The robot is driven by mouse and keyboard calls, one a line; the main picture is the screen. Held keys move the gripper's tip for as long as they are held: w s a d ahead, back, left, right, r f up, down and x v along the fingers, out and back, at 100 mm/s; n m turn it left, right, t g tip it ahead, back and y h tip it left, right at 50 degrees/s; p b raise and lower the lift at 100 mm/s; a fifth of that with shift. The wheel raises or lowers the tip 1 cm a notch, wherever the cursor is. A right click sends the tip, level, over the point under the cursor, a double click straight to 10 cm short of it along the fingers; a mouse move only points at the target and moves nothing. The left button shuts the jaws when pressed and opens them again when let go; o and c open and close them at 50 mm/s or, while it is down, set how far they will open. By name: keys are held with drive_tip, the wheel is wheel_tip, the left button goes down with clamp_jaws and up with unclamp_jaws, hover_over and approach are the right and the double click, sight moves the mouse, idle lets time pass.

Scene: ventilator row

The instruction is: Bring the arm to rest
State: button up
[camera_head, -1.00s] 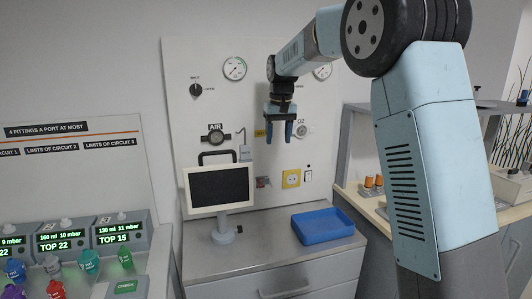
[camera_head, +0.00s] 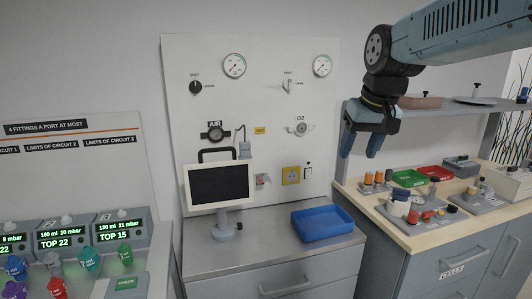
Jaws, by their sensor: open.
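My gripper (camera_head: 361,143) hangs from my blue arm at the upper right of the head view. Its two blue fingers point down and stand apart, with nothing between them. It is in the air in front of the shelf edge, to the right of the wall panel (camera_head: 180,130). The rest of my arm runs out of the picture at the upper right.
A blue tray (camera_head: 322,236) and a monitor (camera_head: 219,185) stand on the metal cabinet (camera_head: 195,265). A wooden bench (camera_head: 430,236) at right carries orange-capped parts, a red tray (camera_head: 435,173) and a green tray (camera_head: 409,178). Ventilator units with coloured fittings stand at left.

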drive_tip(key=s+d+f, duration=0.1)
drive_tip(key=s+f, duration=0.2)
drive_tip(key=s, duration=0.3)
drive_tip(key=s+d+f+t, duration=0.1)
drive_tip(key=s+d+f, duration=0.1)
drive_tip(key=s, duration=0.5)
drive_tip(key=shift+d+f+m+h, duration=0.15)
drive_tip(key=shift+f+m+h, duration=0.25)
drive_tip(key=shift+f, duration=0.35)
drive_tip(key=shift+s, duration=0.1)
drive_tip(key=shift+c, duration=0.4)
idle(1.1)
